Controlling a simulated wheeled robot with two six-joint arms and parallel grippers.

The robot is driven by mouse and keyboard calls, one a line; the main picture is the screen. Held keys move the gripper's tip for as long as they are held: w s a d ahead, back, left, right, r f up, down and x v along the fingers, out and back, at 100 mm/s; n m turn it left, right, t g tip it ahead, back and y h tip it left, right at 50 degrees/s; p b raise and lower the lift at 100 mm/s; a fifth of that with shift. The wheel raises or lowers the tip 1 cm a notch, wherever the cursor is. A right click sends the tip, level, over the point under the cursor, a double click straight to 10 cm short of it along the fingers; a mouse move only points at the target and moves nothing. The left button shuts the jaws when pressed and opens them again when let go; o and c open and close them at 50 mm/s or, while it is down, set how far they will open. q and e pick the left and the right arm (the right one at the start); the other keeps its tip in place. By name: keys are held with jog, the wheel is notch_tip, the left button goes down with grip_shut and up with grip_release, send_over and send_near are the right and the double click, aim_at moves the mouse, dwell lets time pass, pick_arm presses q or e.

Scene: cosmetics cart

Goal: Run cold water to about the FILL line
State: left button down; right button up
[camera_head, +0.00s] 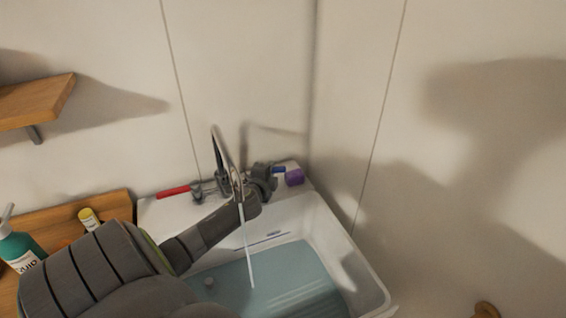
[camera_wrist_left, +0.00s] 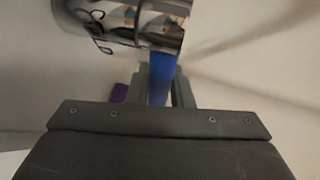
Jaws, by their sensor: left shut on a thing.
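The chrome tap (camera_head: 222,150) stands at the back of the white sink (camera_head: 340,235). A thin stream of water (camera_head: 248,250) runs from its spout. Bluish water (camera_head: 270,285) covers the basin's bottom, with its surface below a thin dark mark (camera_head: 265,240) on the back wall; I cannot read any lettering there. My left gripper (camera_head: 264,178) is shut on the blue lever (camera_head: 279,170), right of the spout. In the left wrist view the blue lever (camera_wrist_left: 161,80) stands between the fingers. The red lever (camera_head: 173,191) is on the left. My right gripper is out of view.
A purple block (camera_head: 294,178) sits on the sink's back ledge close to my gripper. A green pump bottle (camera_head: 18,245) and a yellow-capped bottle (camera_head: 89,217) stand on wood at the left. Walls close in behind and at the right. A wooden shelf (camera_head: 40,100) hangs upper left.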

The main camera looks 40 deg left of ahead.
pick_arm(q)
jog(key=shift+s+d+m+h, duration=0.15)
jog(key=shift+m+h, duration=0.15)
jog(key=shift+s+d+m+t+h, duration=0.15)
jog(key=shift+m+t+h, duration=0.25)
jog(key=shift+h, duration=0.1)
jog(key=c, duration=1.3)
grip_release()
